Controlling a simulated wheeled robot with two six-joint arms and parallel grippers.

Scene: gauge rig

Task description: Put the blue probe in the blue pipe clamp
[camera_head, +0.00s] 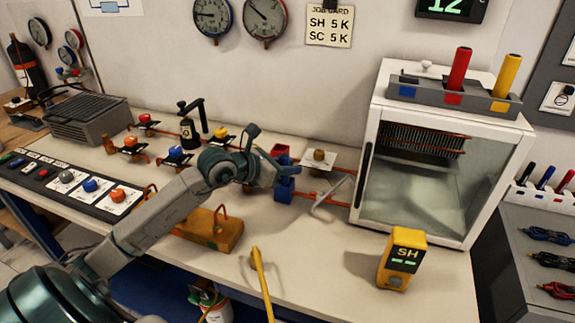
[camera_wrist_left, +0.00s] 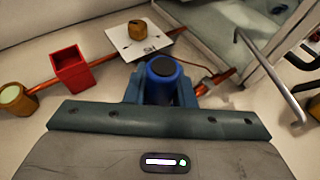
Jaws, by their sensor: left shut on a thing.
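The blue probe (camera_wrist_left: 163,70), with a black cap, stands between the fingers of my left gripper (camera_wrist_left: 161,94) in the wrist view. My left gripper (camera_head: 279,170) is shut on it in the head view, close by the blue pipe clamp (camera_head: 285,192). The clamp sits on the copper pipe, partly hidden by the gripper. The probe's lower end is hidden, so I cannot tell whether it is inside the clamp. My right gripper is not in view.
A red clamp (camera_head: 280,150) sits behind the blue one. A glass-fronted cabinet (camera_head: 362,160) carries a rack (camera_head: 420,92) with red and yellow probes; its blue-marked place is empty. A grey handle (camera_head: 328,196) and yellow SH meter (camera_head: 402,258) are right of the gripper.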

